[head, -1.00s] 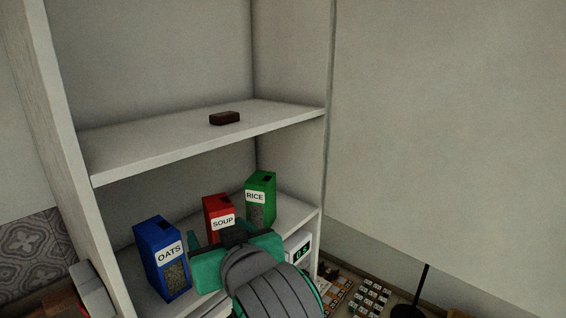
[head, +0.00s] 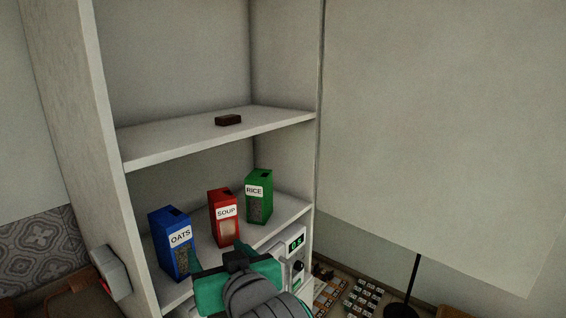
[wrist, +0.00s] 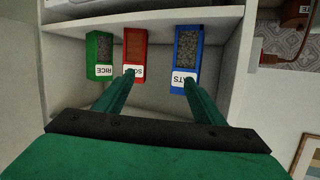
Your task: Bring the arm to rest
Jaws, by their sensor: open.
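My gripper (wrist: 158,84) is green with a dark crossbar. In the wrist view its two fingers stand apart with nothing gripped between them. In the wrist view the same boxes appear upside down, with the fingers pointing toward SOUP and OATS.
A small dark brown block (head: 228,120) lies on the upper shelf (head: 180,146). A device with a green digital display (head: 296,243) is right of my gripper. A tall side panel (head: 88,130) bounds the shelf on the left. A black pole (head: 414,275) stands at lower right.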

